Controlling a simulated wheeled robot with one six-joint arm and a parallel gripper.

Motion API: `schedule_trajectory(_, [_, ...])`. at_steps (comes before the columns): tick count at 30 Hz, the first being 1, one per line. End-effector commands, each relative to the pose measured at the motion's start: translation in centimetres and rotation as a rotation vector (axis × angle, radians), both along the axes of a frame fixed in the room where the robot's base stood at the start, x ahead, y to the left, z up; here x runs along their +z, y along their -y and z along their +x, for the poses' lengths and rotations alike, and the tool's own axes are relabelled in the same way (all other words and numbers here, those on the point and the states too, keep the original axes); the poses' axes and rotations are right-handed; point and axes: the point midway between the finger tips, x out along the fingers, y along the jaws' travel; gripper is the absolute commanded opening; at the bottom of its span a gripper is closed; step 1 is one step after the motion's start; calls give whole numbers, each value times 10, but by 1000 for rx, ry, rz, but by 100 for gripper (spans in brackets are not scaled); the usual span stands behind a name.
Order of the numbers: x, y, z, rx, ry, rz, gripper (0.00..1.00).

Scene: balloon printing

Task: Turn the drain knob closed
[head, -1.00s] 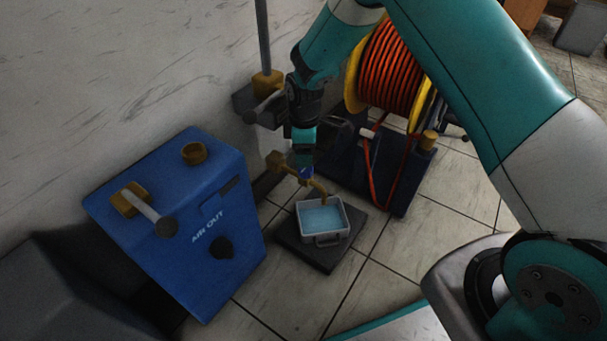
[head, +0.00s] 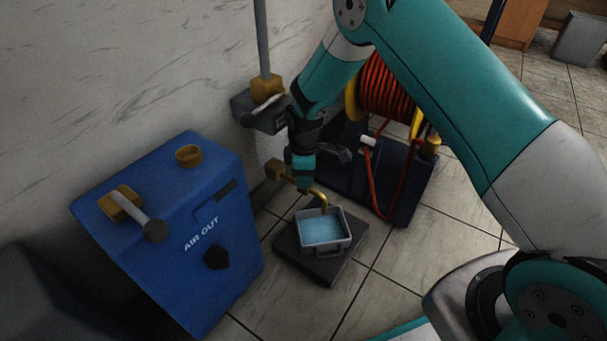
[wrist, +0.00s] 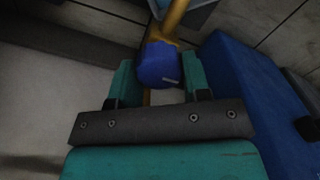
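The drain knob is a blue cap (wrist: 158,66) on a brass faucet (head: 312,193) that comes out from the wall. In the wrist view the knob sits between the two teal fingers of my gripper (wrist: 160,82), close to both. The fingers are apart, with a narrow gap at the right; I cannot tell whether the left one touches. In the head view my gripper (head: 303,184) is right above the faucet and hides the knob. The faucet spout ends over a grey tray (head: 347,240) that holds blue water.
The tray stands on a dark floor plate (head: 318,272). A blue AIR OUT machine (head: 205,210) with a lever and knobs stands at left. An orange hose reel (head: 385,85) on a dark base is behind at right. A grey wall box (head: 262,118) is close behind my gripper.

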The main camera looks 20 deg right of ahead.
Motion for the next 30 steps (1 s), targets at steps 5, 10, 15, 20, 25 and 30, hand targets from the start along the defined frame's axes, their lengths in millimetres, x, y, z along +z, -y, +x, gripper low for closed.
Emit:
schedule_trajectory(5, [1, 0, 0, -7, -1, 0, 20])
schedule_trajectory(10, [2, 0, 0, -50, -1, -1, 20])
schedule_trajectory(15, [4, 0, 0, -146, -4, -1, 20])
schedule_trajectory(20, [5, 0, 0, -279, -3, -1, 20])
schedule_trajectory(25, [5, 1, 1, -441, -3, -1, 20])
schedule_trajectory(30, [4, 1, 1, -602, -3, -1, 20])
